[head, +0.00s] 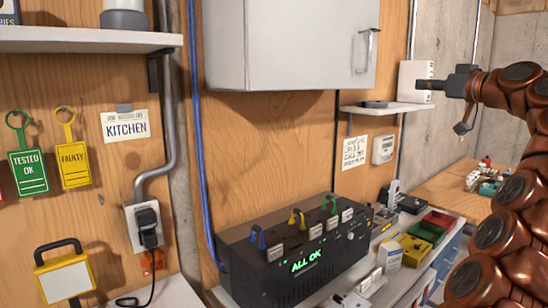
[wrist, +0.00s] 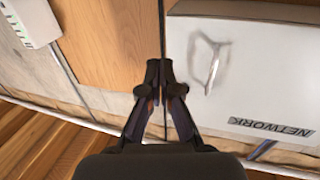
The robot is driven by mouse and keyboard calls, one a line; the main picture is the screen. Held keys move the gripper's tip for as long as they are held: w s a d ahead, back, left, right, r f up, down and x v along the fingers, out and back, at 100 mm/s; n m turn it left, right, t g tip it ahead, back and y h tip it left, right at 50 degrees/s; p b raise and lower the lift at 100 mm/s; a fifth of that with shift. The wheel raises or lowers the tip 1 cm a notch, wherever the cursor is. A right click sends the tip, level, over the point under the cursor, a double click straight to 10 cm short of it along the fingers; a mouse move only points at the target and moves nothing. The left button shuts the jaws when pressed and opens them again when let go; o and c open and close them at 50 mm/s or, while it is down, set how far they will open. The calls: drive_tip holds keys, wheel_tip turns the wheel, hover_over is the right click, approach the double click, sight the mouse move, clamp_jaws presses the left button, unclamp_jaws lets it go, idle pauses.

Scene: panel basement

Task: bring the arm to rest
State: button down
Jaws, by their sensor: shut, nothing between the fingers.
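My gripper (wrist: 165,80) shows in the wrist view with its two dark fingertips together and nothing between them. Behind the fingers are the wooden panel wall and a pale cabinet marked NETWORK. In the head view my copper-coloured arm rises along the right edge and bends left at the top. Its dark end is up beside the small wall shelf, in the air. I cannot make out the fingertips clearly in that view.
The grey wall cabinet (head: 290,45) hangs at top centre. A small shelf (head: 395,107) carries a white box (head: 414,80) near my arm's end. Below, a black device (head: 285,280) reads ALL OK, with coloured bins (head: 425,229) to its right. Air is open between shelf and bench.

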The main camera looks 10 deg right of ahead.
drive_tip(key=w+a+f+g+y, duration=0.1)
drive_tip(key=a+f+g, duration=0.1)
drive_tip(key=a, duration=0.4)
drive_tip(key=w+a+f+g+y, duration=0.1)
drive_tip(key=a+f+y, duration=0.15)
drive_tip(key=a, duration=0.35)
drive_tip(key=s+a+f+g+h, duration=0.1)
drive_tip(key=s+a+f+g, duration=0.4)
drive_tip(key=a+f, duration=0.5)
drive_tip(key=s+a+f+g, duration=0.3)
drive_tip(key=s+a+f, duration=0.4)
drive_tip(key=a, duration=0.4)
drive_tip(key=s+a+f+m+g+h, duration=0.1)
drive_tip(key=s+f+g+h, duration=0.1)
drive_tip(key=s+f, duration=0.6)
drive_tip(key=s+a+f+g+h, duration=0.1)
drive_tip(key=s+a+f+g, duration=0.15)
drive_tip(key=s+f, duration=0.5)
drive_tip(key=s+d+f+m+g+h, duration=0.1)
drive_tip(key=s+d+f+g+h, duration=0.1)
drive_tip(key=s+f, duration=0.4)
drive_tip(key=s+d+f+g+h, duration=0.1)
drive_tip(key=s+d+f, duration=0.3)
drive_tip(key=s, duration=0.9)
wheel_tip(320, 180, down, 3)
drive_tip(key=shift+d+f+m+g+h, duration=0.15)
drive_tip(key=shift+d+m+g+h, duration=0.25)
drive_tip(key=shift+h, duration=0.15)
drive_tip(key=shift+w, duration=0.1)
